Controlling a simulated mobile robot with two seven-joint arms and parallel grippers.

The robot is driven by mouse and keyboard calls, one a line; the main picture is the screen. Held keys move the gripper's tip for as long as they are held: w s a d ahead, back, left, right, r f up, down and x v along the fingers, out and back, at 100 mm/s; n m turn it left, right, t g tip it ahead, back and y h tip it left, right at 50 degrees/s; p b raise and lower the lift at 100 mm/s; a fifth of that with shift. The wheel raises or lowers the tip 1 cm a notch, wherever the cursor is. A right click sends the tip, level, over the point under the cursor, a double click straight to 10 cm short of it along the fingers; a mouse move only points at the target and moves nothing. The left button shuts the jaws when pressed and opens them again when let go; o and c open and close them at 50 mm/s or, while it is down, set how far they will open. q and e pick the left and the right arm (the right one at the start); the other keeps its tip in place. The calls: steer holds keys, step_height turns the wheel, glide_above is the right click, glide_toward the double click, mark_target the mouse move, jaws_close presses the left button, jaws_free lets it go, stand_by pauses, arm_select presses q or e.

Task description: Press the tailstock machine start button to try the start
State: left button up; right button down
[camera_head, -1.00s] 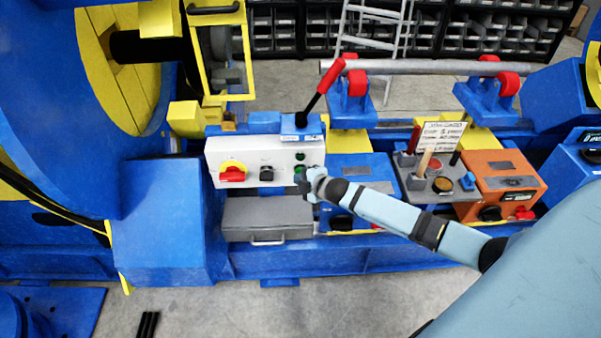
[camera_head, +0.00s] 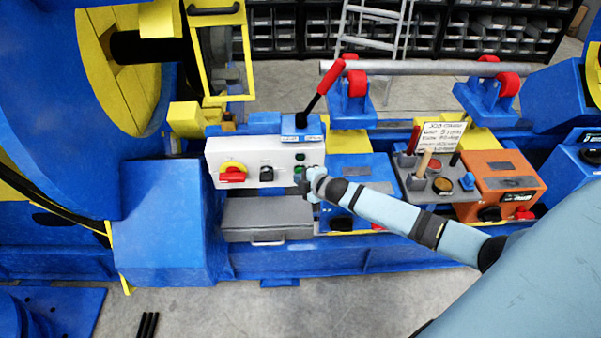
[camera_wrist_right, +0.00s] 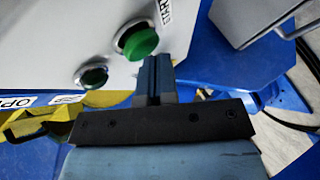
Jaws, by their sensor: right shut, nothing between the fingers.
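A white control box (camera_head: 240,172) shows in the head view, with green buttons near its right end. In the right wrist view a large green button (camera_wrist_right: 138,40) stands out from the white panel beside a partly visible START label (camera_wrist_right: 165,10). My right gripper (camera_head: 303,186) is shut and empty, in front of the box's lower right end. Its fingers (camera_wrist_right: 156,70) show in the wrist view close beside the green button. I cannot tell whether they touch it. The gripper hides part of the panel in the head view. My left gripper is not in view.
The box also has a red-and-yellow switch (camera_head: 232,172) and a black knob (camera_head: 266,173). A smaller green round fitting (camera_wrist_right: 92,77) is near the large button. A grey case (camera_head: 266,218) lies below the box, and a red-handled lever (camera_head: 325,83) rises above it.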

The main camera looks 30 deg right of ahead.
steer(key=shift+s+a+p, duration=0.3)
steer(key=shift+s+a, duration=0.05)
steer(key=shift+s, duration=0.25)
steer(key=shift+s+a+p, duration=0.4)
steer(key=shift+s+a, duration=0.05)
steer(key=shift+s, duration=0.25)
steer(key=shift+s+a+p, duration=0.4)
steer(key=shift+s+p, duration=0.05)
steer(key=shift+s, duration=0.25)
steer(key=shift+s+a+p, duration=0.4)
steer(key=shift+s+a, duration=0.05)
steer(key=shift+s, duration=0.25)
steer(key=s+a+r+m+p, duration=0.2)
steer(key=s+a+m, duration=0.2)
steer(key=s, duration=0.4)
steer(key=s+a+r+m+g+y+p, duration=0.1)
steer(key=s+a+r+m+p, duration=0.2)
steer(key=s+a, duration=0.3)
steer(key=s+a+r+m+p, duration=0.2)
steer(key=s+a+m, duration=0.3)
steer(key=s, duration=0.6)
steer(key=shift+s+a+r+m+g+p, duration=0.15)
steer(key=shift+a+r+m+g+p, duration=0.25)
steer(key=shift+m+p, duration=0.15)
